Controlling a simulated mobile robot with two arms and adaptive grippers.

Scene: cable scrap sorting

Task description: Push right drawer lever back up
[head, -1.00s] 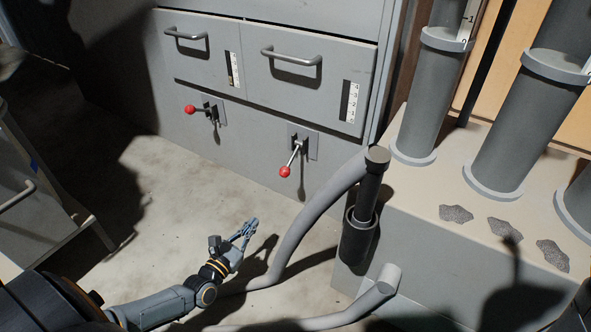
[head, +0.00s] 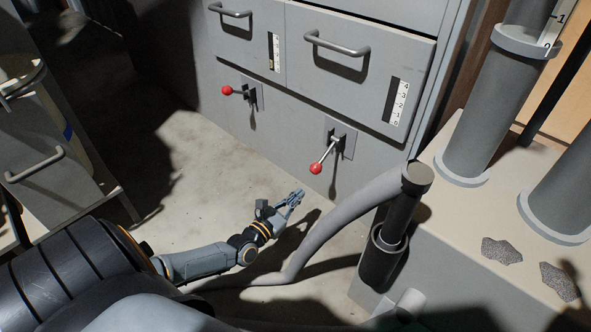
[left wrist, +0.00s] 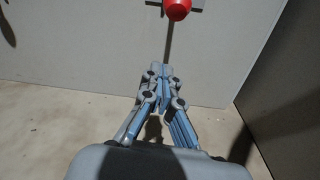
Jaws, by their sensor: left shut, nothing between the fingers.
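The right drawer lever (head: 325,157) hangs angled down and to the left from its slotted plate, with a red ball knob (head: 316,168) at its low end. It sits below the right drawer (head: 358,75). My left gripper (head: 297,195) is shut and empty, a little below and left of the knob, apart from it in the head view. In the left wrist view the closed fingers (left wrist: 160,72) point toward the grey cabinet, with the red knob (left wrist: 178,9) above them at the top edge. My right gripper is not in view.
The left lever (head: 241,92), also red-knobbed, points left under the left drawer (head: 240,38). A thick grey hose (head: 335,222) curves close to my left gripper's right side, up to a dark cylinder on a block.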

